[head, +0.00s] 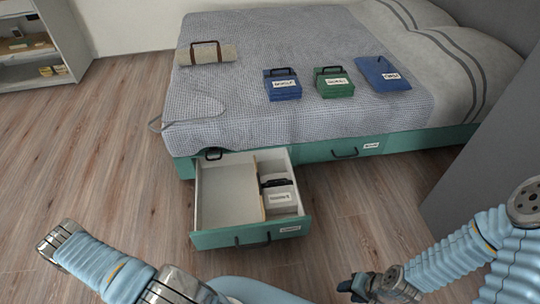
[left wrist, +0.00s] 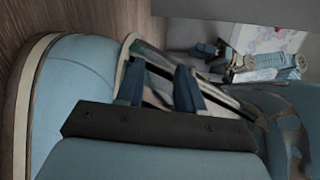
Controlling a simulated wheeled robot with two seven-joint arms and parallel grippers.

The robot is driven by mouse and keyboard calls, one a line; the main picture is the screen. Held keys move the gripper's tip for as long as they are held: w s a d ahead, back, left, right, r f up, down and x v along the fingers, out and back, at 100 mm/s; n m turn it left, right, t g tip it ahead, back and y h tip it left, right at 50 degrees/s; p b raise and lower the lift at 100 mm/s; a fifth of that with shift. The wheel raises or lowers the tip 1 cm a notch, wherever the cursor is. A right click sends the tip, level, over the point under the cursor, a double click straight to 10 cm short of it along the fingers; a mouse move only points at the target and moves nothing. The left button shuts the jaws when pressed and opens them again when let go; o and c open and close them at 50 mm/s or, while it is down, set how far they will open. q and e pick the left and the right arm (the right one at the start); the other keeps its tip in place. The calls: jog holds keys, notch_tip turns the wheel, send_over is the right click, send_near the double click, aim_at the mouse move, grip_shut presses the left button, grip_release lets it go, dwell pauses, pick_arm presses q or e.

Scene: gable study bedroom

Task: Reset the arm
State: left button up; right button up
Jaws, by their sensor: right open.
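My right arm comes in from the lower right in the head view. Its gripper (head: 352,289) is low at the bottom edge, open, with dark fingers and nothing seen between them. My left arm (head: 110,270) is bent at the lower left in the head view, and its gripper does not show there. In the left wrist view the left gripper's (left wrist: 160,88) two dark blue fingers stand apart, with no held object seen between them. Pale blue parts of my own body fill much of that view.
An open drawer (head: 222,234) juts from the bed (head: 250,135), holding a divider and a handled box (head: 279,198). On the bed lie a blue case (head: 283,91), a green case (head: 334,90), a blue folder (head: 384,73) and a beige roll (head: 207,57). A grey panel (head: 480,150) stands right.

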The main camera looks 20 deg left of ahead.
pick_arm(q)
jog(key=w+d+r+n+g+y+b, duration=0.1)
jog(key=w+d+n+g+y, duration=0.3)
jog(key=n, duration=1.2)
jog(key=w+d+r+n+g+y+b, duration=0.2)
jog(key=w+d+n, duration=0.6)
jog(key=n, duration=0.8)
jog(key=w+g+y, duration=0.2)
jog(key=g, duration=0.1)
jog(key=shift+w+r+b, duration=0.3)
jog(key=shift+r, duration=0.05)
